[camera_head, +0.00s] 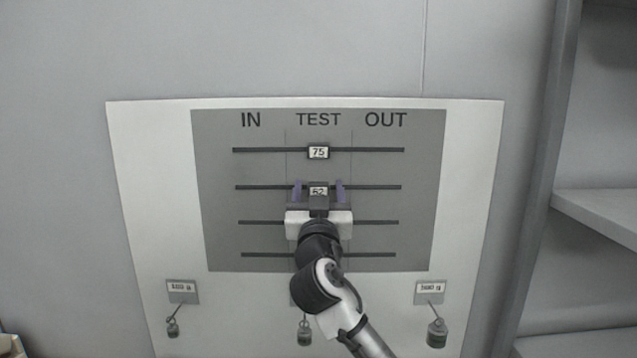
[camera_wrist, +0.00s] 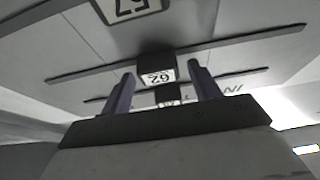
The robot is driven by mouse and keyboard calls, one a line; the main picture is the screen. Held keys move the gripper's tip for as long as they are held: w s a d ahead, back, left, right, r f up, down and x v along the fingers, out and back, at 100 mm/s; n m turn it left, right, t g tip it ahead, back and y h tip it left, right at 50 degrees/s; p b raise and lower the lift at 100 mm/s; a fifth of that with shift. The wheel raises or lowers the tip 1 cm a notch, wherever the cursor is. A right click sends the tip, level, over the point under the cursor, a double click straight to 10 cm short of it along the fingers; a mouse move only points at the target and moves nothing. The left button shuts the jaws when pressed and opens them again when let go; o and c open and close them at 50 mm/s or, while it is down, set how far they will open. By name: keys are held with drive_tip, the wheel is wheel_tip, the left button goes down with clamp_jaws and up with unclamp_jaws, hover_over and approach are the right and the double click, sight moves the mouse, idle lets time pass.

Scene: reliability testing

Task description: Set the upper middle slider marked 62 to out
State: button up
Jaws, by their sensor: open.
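The slider marked 62 (camera_head: 318,190) sits on the second slot from the top, in the TEST column between IN and OUT. My gripper (camera_head: 319,186) is open in front of the panel, with one purple finger to each side of this slider. In the wrist view the slider marked 62 (camera_wrist: 157,72) shows between and beyond the two fingertips (camera_wrist: 162,70), with gaps on both sides. I cannot tell how far the fingers reach along it. The OUT label (camera_head: 386,120) is at the upper right of the grey panel (camera_head: 415,190).
The slider marked 75 (camera_head: 318,152) sits on the top slot, just above my gripper, also under TEST. My gripper and arm hide the middles of the lower slots. Tagged weights hang below, including one at the right (camera_head: 437,333). A shelf (camera_head: 600,215) stands at the right.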

drive_tip(key=shift+w, duration=0.15)
drive_tip(key=shift+c, duration=0.3)
clamp_jaws()
drive_tip(key=shift+b, duration=0.3)
